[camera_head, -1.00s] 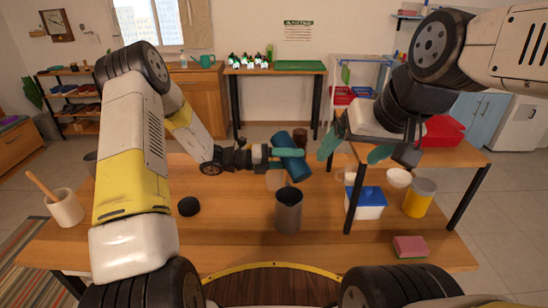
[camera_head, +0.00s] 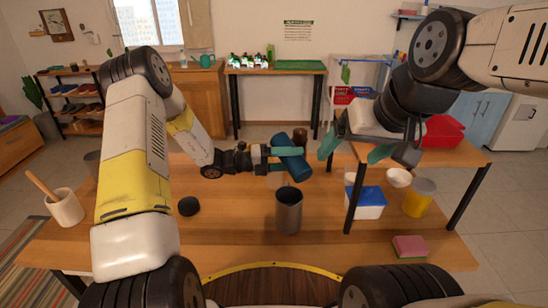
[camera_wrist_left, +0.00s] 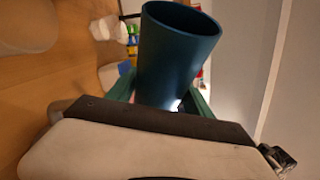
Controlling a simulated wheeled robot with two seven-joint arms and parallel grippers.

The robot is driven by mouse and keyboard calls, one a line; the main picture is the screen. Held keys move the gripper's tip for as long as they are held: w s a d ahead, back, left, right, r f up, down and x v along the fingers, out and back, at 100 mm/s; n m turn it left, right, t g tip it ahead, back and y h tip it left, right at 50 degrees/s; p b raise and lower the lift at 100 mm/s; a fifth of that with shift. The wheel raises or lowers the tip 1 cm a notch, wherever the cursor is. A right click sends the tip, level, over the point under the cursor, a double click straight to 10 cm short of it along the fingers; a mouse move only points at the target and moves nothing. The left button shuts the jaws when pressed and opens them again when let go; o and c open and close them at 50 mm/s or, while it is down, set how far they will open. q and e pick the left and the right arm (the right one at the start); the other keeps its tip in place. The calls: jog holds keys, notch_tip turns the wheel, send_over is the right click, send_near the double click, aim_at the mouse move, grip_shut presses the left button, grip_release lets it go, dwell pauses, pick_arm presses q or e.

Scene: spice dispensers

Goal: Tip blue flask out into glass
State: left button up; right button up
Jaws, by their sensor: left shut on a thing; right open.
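The blue flask (camera_head: 294,160) is tilted above the table, its upper end leaning left in the head view. My left gripper (camera_head: 288,158) is shut around its side. In the left wrist view the flask (camera_wrist_left: 172,60) stands between the green fingers, its wide rim toward the top of the picture. No contents show. My right gripper (camera_head: 354,148) is open and empty, to the right of the flask.
A grey metal cup (camera_head: 289,212) stands in front of the flask. A black round lid (camera_head: 188,206) lies left, near a mortar with pestle (camera_head: 65,208). A raised shelf (camera_head: 420,153), a blue-lidded box (camera_head: 368,203), a yellow canister (camera_head: 418,198) and a sponge (camera_head: 409,246) are right.

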pick_arm(q)
jog(key=shift+w+a+f+n, duration=0.1)
jog(key=shift+w+a+n, duration=0.25)
jog(key=shift+n, duration=0.55)
jog(key=shift+w+f+n+t+h, duration=0.3)
jog(key=shift+f+n+h, duration=0.3)
jog(key=shift+f+n, duration=0.2)
dwell(0.7)
jog(key=shift+w+a+r+n, duration=0.1)
jog(key=shift+w+r+n, duration=0.1)
jog(key=shift+r+n, duration=0.5)
dwell(0.4)
